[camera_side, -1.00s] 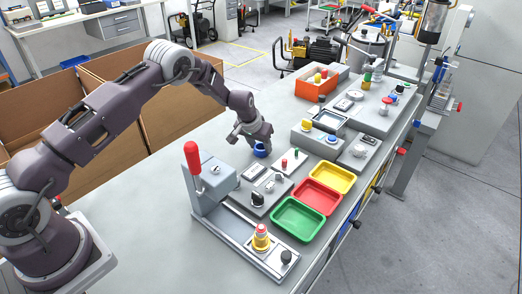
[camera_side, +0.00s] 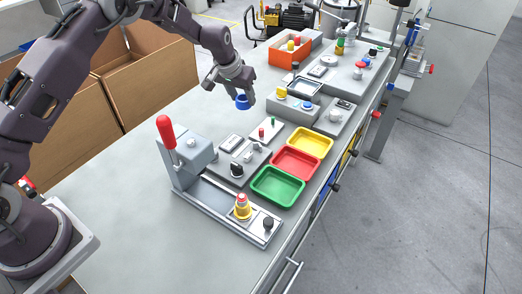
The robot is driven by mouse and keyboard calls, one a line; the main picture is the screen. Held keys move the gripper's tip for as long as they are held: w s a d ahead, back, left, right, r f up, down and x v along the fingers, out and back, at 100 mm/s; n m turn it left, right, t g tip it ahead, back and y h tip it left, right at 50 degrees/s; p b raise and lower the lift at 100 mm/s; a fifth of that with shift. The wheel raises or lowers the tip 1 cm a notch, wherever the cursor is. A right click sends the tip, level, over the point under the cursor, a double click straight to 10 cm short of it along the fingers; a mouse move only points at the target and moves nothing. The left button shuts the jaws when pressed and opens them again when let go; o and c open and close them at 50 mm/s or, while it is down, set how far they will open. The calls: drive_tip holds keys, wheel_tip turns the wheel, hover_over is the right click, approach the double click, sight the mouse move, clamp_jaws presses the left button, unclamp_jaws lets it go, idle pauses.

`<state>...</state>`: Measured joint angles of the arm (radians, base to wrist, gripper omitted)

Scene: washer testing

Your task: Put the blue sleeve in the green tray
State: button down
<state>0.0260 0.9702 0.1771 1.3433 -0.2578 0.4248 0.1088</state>
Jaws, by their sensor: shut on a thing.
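The blue sleeve (camera_side: 242,102) is a small ring held in my gripper (camera_side: 240,97). My gripper is shut on it and holds it above the grey bench, behind the test fixtures. The green tray (camera_side: 278,203) lies on the bench at the front, to the right of and nearer the camera than my gripper. It looks empty.
The red tray (camera_side: 295,176) and yellow tray (camera_side: 310,155) lie in a row behind the green one, both empty-looking. A fixture with a red-handled lever (camera_side: 166,132) stands left of the green tray. Low grey blocks with knobs (camera_side: 236,168) lie between my gripper and the trays.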

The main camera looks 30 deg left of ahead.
drive_tip(key=s+d+m+h, duration=0.1)
drive_tip(key=s+d+m, duration=0.1)
drive_tip(key=s+d, duration=0.7)
drive_tip(key=s+d+m+h, duration=0.15)
drive_tip(key=s+d, duration=0.45)
drive_tip(key=d, duration=0.6)
drive_tip(key=shift+m+y, duration=0.25)
drive_tip(key=shift+y, duration=0.2)
drive_tip(key=f, duration=0.9)
drive_tip(key=shift+s+d, duration=0.1)
drive_tip(key=shift+d, duration=0.15)
drive_tip(key=shift+f, duration=0.2)
drive_tip(key=shift+f, duration=0.1)
drive_tip(key=c, duration=0.7)
unclamp_jaws()
drive_tip(key=shift+c, duration=0.2)
